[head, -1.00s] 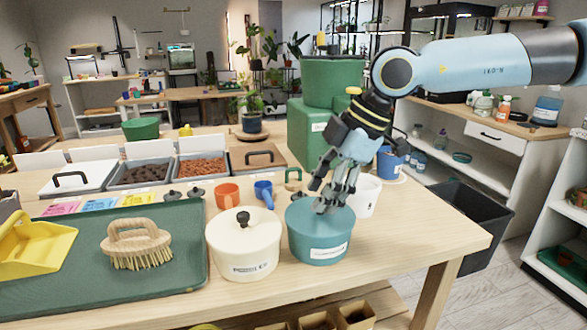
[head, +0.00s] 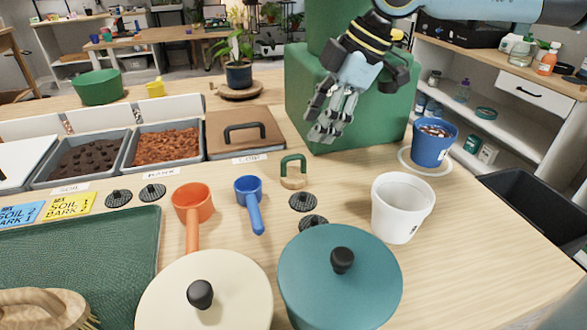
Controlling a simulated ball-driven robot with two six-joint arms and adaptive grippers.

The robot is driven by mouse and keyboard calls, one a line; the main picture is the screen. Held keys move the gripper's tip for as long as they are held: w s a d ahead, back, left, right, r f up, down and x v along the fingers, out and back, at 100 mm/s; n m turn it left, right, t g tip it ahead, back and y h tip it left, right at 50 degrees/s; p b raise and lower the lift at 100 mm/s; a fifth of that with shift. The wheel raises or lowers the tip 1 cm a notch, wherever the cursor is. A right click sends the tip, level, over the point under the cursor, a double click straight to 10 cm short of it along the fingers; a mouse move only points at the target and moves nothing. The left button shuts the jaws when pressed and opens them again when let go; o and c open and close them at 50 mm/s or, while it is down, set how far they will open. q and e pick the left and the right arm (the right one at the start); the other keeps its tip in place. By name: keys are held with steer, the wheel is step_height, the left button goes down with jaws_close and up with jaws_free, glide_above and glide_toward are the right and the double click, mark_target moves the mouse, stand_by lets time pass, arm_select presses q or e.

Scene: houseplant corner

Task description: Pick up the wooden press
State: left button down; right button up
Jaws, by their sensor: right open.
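The wooden press (head: 293,175), a small wooden piece with a green arched handle, stands on the table behind the blue scoop and in front of the green block. My right gripper (head: 326,128) is open and empty. In the picture its fingers hang above and slightly right of the press, in front of the green block, apart from the press. My left gripper is not in view.
A teal lidded pot (head: 330,290), a cream lidded pot (head: 210,290) and a white pot (head: 402,207) stand nearer. A blue scoop (head: 250,200), an orange scoop (head: 192,205) and black discs (head: 302,202) lie close by. The green block (head: 350,110) stands behind.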

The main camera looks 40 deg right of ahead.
mark_target(297, 156)
steer(key=b+x, duration=0.1)
steer(key=x, duration=0.2)
steer(key=shift+w+a+f+b, duration=0.15)
steer(key=shift+f+b, duration=0.15)
steer(key=shift+b, duration=0.15)
steer(key=shift+w+a+f+b, duration=0.2)
steer(key=shift+f+b, duration=0.1)
steer(key=shift+f, duration=0.25)
steer(key=b+x, duration=0.1)
steer(key=x, duration=0.3)
steer(key=shift+a+f, duration=0.1)
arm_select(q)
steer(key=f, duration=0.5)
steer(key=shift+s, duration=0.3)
arm_select(e)
jaws_close()
